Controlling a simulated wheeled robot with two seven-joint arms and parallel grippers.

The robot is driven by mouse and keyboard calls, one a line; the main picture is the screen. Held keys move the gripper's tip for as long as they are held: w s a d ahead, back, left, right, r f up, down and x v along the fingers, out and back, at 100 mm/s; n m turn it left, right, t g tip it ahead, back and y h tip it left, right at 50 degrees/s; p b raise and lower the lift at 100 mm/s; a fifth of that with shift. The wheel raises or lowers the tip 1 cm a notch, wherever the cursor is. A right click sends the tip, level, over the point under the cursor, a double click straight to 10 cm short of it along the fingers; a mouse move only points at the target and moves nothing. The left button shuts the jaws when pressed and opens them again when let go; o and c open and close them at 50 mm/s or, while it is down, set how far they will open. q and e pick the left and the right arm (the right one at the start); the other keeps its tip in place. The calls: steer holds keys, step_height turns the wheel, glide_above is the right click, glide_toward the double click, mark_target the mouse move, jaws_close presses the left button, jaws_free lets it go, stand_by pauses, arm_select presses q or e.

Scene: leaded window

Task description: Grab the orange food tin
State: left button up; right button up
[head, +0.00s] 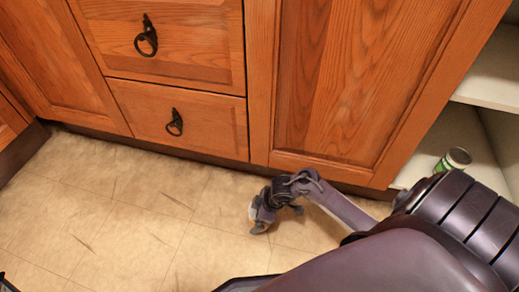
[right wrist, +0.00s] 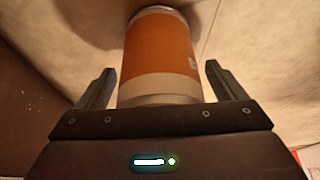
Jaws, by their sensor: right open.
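The orange food tin (right wrist: 160,50) fills the middle of the right wrist view, with a pale band and a metal rim at its near end. My right gripper (right wrist: 158,72) is open, with one finger on each side of the tin's near part. A gap shows between each finger and the tin. In the head view my right gripper (head: 261,216) is low over the floor in front of the cabinets. I cannot make out the orange tin in that view. My left gripper is not in view.
Wooden drawers (head: 175,60) and a wooden cabinet door (head: 345,80) line the back. A green and white can (head: 455,160) is in the open cabinet at right, below a pale shelf (head: 490,75). The tiled floor (head: 120,220) at left is clear.

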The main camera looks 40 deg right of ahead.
steer(key=c, duration=1.4)
steer(key=shift+r, duration=0.1)
